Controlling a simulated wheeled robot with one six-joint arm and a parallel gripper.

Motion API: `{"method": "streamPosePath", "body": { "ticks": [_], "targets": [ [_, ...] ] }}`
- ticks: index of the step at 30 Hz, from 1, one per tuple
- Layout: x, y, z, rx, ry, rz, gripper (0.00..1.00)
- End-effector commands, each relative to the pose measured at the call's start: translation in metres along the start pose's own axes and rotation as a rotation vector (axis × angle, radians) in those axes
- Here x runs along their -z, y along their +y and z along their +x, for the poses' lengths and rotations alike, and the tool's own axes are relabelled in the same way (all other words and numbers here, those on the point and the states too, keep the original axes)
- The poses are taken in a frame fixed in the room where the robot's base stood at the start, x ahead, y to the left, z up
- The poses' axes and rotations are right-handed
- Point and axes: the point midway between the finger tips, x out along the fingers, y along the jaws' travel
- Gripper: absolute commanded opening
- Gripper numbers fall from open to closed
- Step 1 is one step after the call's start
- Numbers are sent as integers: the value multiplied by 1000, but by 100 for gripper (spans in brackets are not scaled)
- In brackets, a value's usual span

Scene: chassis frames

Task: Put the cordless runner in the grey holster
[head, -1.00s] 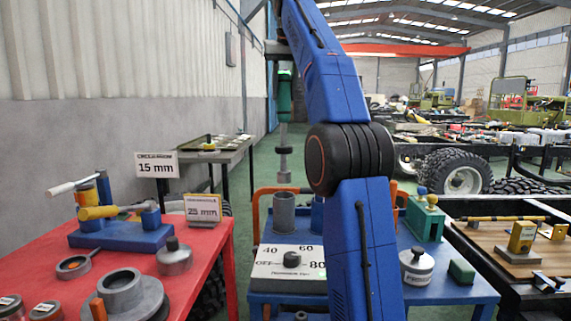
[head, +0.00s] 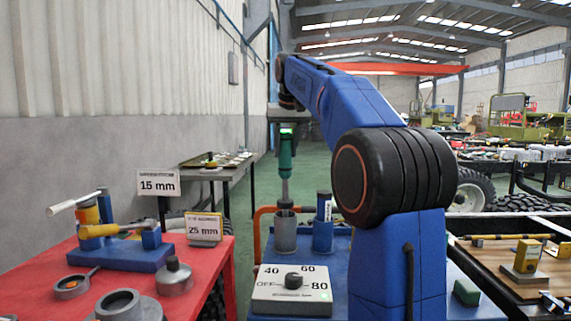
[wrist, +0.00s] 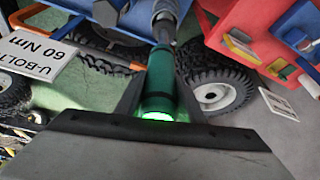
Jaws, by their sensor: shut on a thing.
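The cordless runner (head: 285,154) is a green tool with a grey shaft and a dark socket at its lower end. My gripper (head: 286,133) is shut on its green body and holds it upright, shaft down. The runner also shows between the fingers in the wrist view (wrist: 160,85), with a green light at its near end. The grey holster (head: 285,237) is an open-topped cup on the blue cart. The runner's socket is at the holster's mouth, its lower part seemingly inside the rim. How deep it sits, and whether it touches the wall, I cannot tell.
A blue holster (head: 323,238) with a blue-and-white item stands close to the right of the grey one. A dial panel (head: 292,290) lies in front. A red table (head: 215,275) stands left, with a blue fixture (head: 120,255).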

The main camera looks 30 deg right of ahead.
Motion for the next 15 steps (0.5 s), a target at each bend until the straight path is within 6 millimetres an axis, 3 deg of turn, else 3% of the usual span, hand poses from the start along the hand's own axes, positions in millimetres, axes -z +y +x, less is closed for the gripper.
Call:
{"method": "streamPosePath", "body": {
  "ticks": [8,15],
  "targets": [
    [-7,0,15,0,3,0,0],
    [-17,0,40,0,2,0,0]
  ]
}}
